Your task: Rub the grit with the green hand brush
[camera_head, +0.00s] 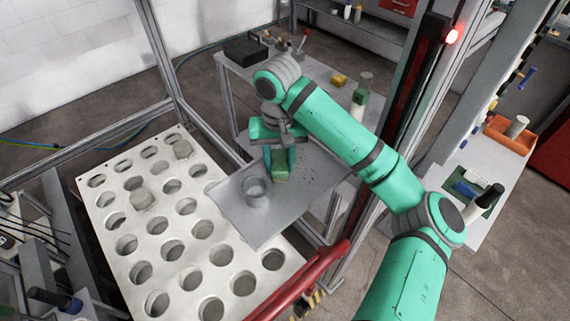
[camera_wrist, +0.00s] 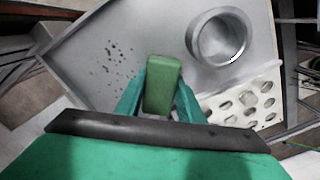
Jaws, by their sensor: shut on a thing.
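My gripper (camera_head: 281,160) is shut on the green hand brush (camera_head: 280,175) over a grey metal tray (camera_head: 256,232). In the wrist view the brush (camera_wrist: 163,86) sits upright between my two green fingers. The grit (camera_wrist: 116,62) is a scatter of small dark specks on the tray, to the left of the brush in the wrist view. In the head view the grit (camera_head: 318,182) lies right of the brush. The brush's underside is hidden, so I cannot tell whether it touches the tray.
A round metal cup (camera_head: 256,191) stands on the tray, close to the brush. A white plate with several round holes (camera_head: 110,217) lies left of the tray. Metal frame posts (camera_head: 157,60) and a red bar (camera_head: 300,283) stand around. A side table (camera_head: 232,84) holds several items.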

